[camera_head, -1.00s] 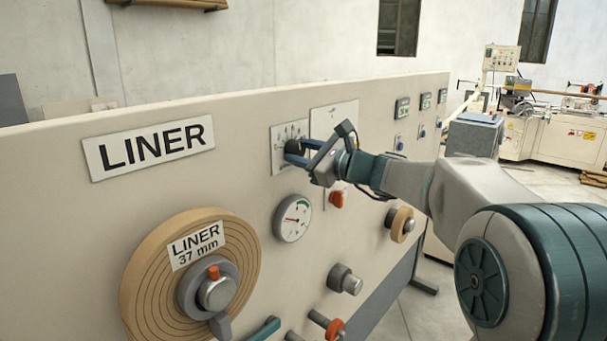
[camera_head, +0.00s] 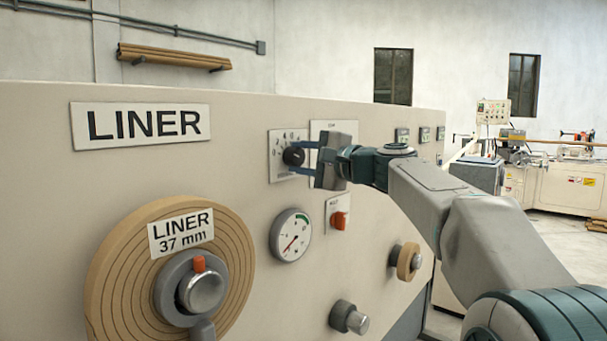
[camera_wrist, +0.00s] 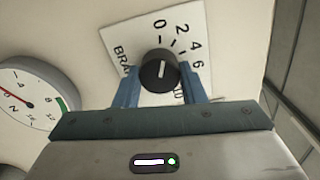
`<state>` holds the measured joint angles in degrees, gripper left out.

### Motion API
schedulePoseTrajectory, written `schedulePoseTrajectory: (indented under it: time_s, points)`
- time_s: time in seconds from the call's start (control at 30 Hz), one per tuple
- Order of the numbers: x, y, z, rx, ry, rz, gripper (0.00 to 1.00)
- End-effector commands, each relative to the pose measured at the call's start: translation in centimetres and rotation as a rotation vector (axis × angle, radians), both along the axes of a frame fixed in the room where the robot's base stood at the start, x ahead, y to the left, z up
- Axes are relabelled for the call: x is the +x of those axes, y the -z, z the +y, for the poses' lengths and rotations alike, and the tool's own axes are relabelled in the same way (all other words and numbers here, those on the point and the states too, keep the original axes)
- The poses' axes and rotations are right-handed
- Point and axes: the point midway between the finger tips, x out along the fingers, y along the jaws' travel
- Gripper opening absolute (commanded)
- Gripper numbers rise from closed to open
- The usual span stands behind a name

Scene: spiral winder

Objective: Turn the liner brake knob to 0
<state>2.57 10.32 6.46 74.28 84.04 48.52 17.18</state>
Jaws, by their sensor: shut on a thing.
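The liner brake knob (camera_head: 293,156) is a round black knob on a white numbered plate (camera_head: 276,144) on the beige panel. The numbers 2, 4 and 6 follow to the right of 0; part of the scale is hidden by a finger. My gripper (camera_head: 298,160) has its blue fingers on either side of the knob, shut on it; the fingers also show in the wrist view (camera_wrist: 160,88).
A pressure gauge (camera_head: 290,236) with a red needle near its low end sits below the plate. The LINER sign (camera_head: 142,123) and liner roll (camera_head: 118,262) are to the left. Several shafts stick out lower down.

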Motion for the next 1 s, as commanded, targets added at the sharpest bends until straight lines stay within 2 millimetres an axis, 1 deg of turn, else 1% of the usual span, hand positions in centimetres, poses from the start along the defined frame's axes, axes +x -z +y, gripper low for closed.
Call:
schedulePoseTrajectory:
  time_s: [0.03, 0.4, 0.93, 0.97, 1.0]
  points:
    - [-0.01, 0.53, 0.12, -0.019, -0.004, -0.022, 0.14]
    - [-0.04, 0.28, 0.17, -0.106, -0.007, -0.131, 0.14]
    - [-0.03, 0.15, 0.17, -0.119, -0.007, -0.148, 0.14]
    - [-0.04, 0.16, 0.16, -0.119, -0.007, -0.147, 0.45]
    - [-0.03, 0.15, 0.15, -0.119, -0.006, -0.147, 0.56]
